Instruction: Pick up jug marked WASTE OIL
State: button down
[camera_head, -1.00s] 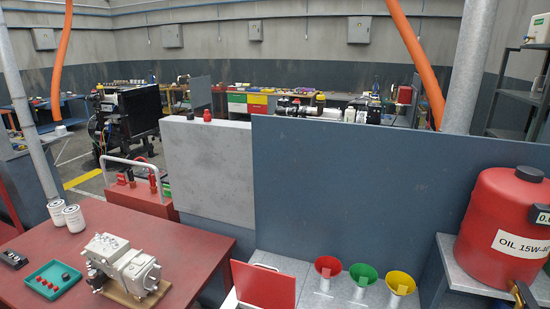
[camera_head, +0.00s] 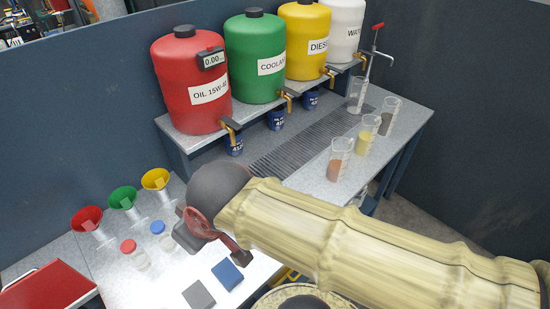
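No lettering reading WASTE OIL is legible in the current head view. Three clear measuring jugs stand on the right part of the bench: one with reddish-brown contents (camera_head: 339,160), one with yellow contents (camera_head: 367,135) and one with dark contents (camera_head: 388,115). Another clear jug (camera_head: 357,94) stands behind them below the white tank. I cannot read markings on any of them. My arm crosses the lower right, and its dark and red end (camera_head: 218,236) is above the bench, left of and apart from these jugs. Its fingers are not clear enough to tell open from shut.
Red (camera_head: 191,90), green (camera_head: 254,65), yellow (camera_head: 305,42) and white (camera_head: 344,25) tanks stand on a raised shelf, with blue cans beneath. Three funnels (camera_head: 123,198), two small capped bottles (camera_head: 135,253) and two flat blocks (camera_head: 227,275) occupy the left bench. Dark partitions enclose the back.

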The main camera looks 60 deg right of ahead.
aim_at(390, 111)
jog(key=l+z, duration=0.1)
jog(key=z, duration=0.35)
jog(key=l+z, duration=0.1)
jog(key=z, duration=0.4)
jog(key=l+z, duration=0.1)
jog(key=z, duration=1.7)
jog(key=i+l, duration=0.2)
jog(key=i, duration=0.25)
jog(key=i+l, duration=0.25)
jog(key=i, duration=0.2)
jog(key=i+l, duration=0.2)
jog(key=i, duration=0.2)
jog(key=i+l, duration=0.25)
jog(key=i, duration=0.2)
